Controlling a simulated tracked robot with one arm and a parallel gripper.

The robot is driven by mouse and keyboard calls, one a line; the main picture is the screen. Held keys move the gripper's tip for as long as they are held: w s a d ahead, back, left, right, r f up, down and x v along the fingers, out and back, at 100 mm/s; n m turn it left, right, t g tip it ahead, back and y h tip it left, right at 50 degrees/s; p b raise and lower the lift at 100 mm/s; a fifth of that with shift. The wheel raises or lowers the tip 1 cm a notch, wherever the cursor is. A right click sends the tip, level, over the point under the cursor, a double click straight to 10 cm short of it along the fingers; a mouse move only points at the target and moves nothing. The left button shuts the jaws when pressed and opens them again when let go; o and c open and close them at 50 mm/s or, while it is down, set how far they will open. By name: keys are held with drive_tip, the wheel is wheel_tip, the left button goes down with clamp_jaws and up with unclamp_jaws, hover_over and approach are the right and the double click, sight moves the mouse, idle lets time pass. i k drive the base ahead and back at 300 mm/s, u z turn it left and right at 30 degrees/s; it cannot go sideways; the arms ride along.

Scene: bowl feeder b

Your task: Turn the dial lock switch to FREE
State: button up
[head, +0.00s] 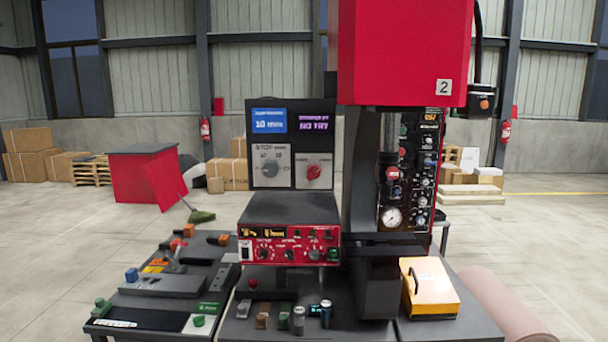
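A dark upright panel (255,108) stands in the middle of the head view, with a blue display and a purple-lit display at its top. Below them are a grey round dial (270,168) and a red knob (313,172), each on a light plate. Under the panel is a red control box (250,237) with a row of small knobs and switches. I cannot read the small labels. I cannot tell which control is the dial lock switch, or which position is FREE. My gripper is not in view.
A red machine head (400,50) marked 2 and a column with gauges (392,217) stand right of the panel. A yellow box (430,285) lies at the right front. Small parts and blocks lie on dark trays (160,303) at the left front. Open floor surrounds the bench.

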sight(314, 172)
drive_tip(key=i, duration=0.85)
drive_tip(key=z, duration=0.05)
